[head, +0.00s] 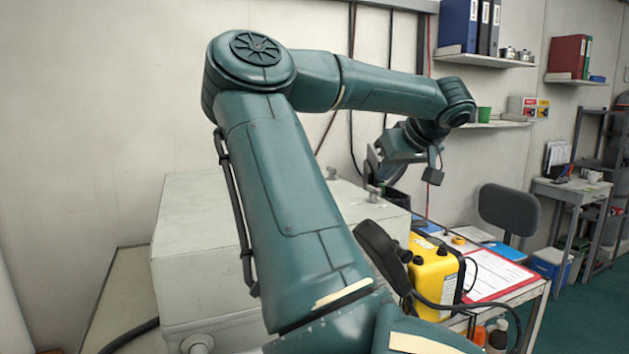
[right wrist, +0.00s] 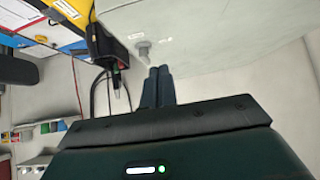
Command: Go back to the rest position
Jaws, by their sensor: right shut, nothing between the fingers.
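My right arm fills the middle of the head view, its elbow raised high and its forearm reaching right. My right gripper (head: 375,163) hangs behind the grey panel box (head: 190,235), near a small handle on the box. In the right wrist view, the fingers (right wrist: 158,75) are shut and empty. Their tips point toward the pale face of the box (right wrist: 220,30) and a small grey knob (right wrist: 143,47). I cannot tell the exact gap between tips and knob. My left gripper is not in view.
A yellow radio unit (head: 434,280) and a red clipboard (head: 497,275) lie on the table right of the box. A dark chair (head: 508,208) and a side desk (head: 570,190) stand farther right. Wall shelves (head: 484,60) hold binders. Cables run down the wall behind my arm.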

